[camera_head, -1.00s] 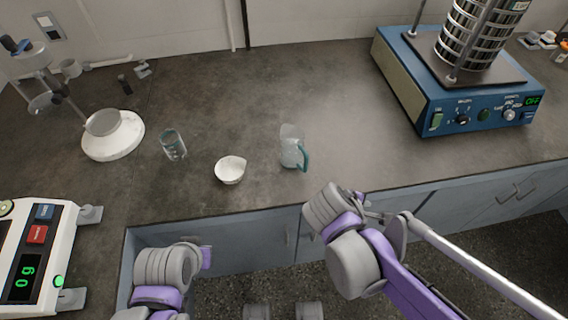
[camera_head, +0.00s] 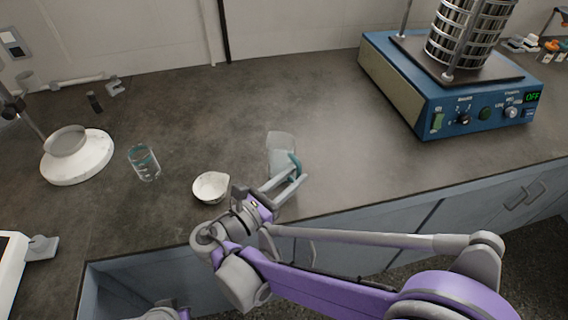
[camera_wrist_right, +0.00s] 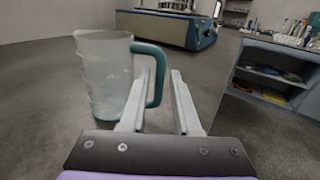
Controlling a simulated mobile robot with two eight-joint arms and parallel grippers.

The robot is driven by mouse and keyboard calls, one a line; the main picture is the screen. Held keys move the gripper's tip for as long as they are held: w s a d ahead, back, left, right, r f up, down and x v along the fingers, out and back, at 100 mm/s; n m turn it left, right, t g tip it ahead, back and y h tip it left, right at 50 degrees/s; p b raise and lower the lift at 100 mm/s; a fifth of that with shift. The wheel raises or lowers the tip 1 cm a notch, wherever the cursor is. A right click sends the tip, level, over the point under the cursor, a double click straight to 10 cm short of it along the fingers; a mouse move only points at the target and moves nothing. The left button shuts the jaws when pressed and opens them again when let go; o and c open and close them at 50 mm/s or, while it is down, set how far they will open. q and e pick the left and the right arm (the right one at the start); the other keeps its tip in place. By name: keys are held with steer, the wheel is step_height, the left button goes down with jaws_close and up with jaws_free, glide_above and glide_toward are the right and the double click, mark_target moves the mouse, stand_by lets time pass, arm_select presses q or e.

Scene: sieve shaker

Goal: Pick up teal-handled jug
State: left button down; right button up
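The teal-handled jug (camera_head: 281,150) is a clear jug standing upright on the dark worktop, right of the white bowl. In the right wrist view the jug (camera_wrist_right: 104,75) stands at left, with its teal handle (camera_wrist_right: 155,72) turned to the right. My right gripper (camera_head: 297,176) is at the handle side of the jug. In the right wrist view my right gripper (camera_wrist_right: 163,85) is open. Its fingers are apart, with the handle's outer part between them or just beyond; the exact depth is hard to tell.
A white bowl (camera_head: 211,187) and a glass beaker (camera_head: 144,163) stand left of the jug. A blue sieve shaker (camera_head: 460,104) stands at the back right. A white round stand base (camera_head: 77,165) is at left. The worktop between jug and shaker is clear.

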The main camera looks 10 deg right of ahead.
steer(key=b+x, duration=0.1)
steer(key=x, duration=0.4)
steer(key=shift+w+d+f, duration=0.1)
steer(key=shift+d, duration=0.1)
jaws_close()
stand_by(1.2)
